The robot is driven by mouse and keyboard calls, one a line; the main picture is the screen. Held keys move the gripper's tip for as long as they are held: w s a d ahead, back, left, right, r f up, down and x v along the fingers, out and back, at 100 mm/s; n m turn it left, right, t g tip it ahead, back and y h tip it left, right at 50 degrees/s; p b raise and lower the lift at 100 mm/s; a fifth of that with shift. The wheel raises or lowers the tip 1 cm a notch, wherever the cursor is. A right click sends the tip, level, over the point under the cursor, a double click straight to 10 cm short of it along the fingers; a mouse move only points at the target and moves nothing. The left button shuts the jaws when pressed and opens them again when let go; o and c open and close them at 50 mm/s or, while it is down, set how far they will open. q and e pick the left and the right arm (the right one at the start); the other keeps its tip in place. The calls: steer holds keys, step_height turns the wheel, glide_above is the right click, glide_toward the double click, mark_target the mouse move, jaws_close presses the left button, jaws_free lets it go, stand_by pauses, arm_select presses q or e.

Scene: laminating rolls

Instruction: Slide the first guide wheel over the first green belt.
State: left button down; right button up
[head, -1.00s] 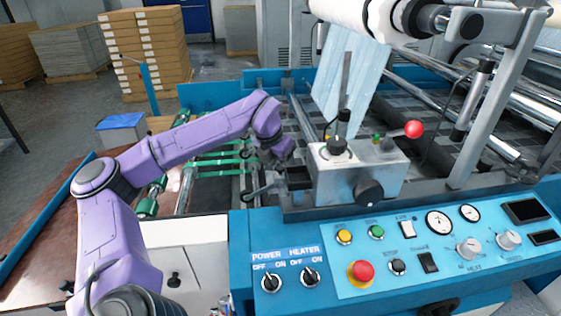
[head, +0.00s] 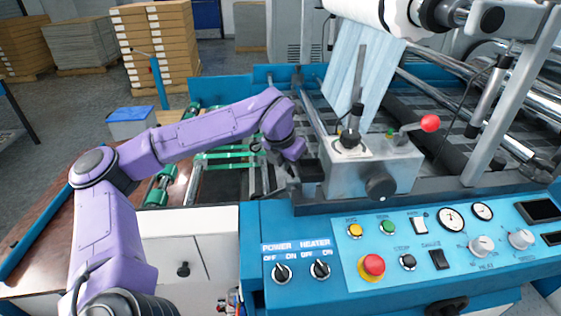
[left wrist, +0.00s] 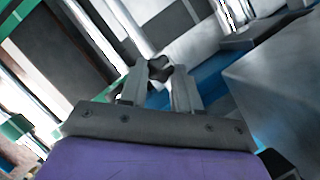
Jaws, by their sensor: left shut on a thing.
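My left gripper (left wrist: 157,78) has its two grey fingers closed around a small dark, rounded piece (left wrist: 159,69) in the left wrist view. The piece looks like part of a guide wheel, but its full shape is hidden. In the head view my left gripper (head: 264,186) points down beside the grey control box, and its fingertips are hard to make out. Several green belts (head: 224,155) run across the feed section to its left. A green strip (left wrist: 117,84) also shows left of the fingers in the left wrist view. I cannot tell whether the held piece touches a belt. My right gripper is out of view.
The grey control box (head: 372,168) with a red-knobbed lever stands close to the right of my left wrist. The blue control panel (head: 400,245) lies in front. A brown table (head: 40,240) is at left. Stacked boxes (head: 160,50) stand behind.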

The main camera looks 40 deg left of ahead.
arm_select(q)
steer(key=c, duration=0.8)
jaws_free()
steer(key=shift+w+f, duration=0.1)
steer(key=shift+w, duration=0.05)
steer(key=v, duration=1)
steer(key=shift+r+b, duration=0.3)
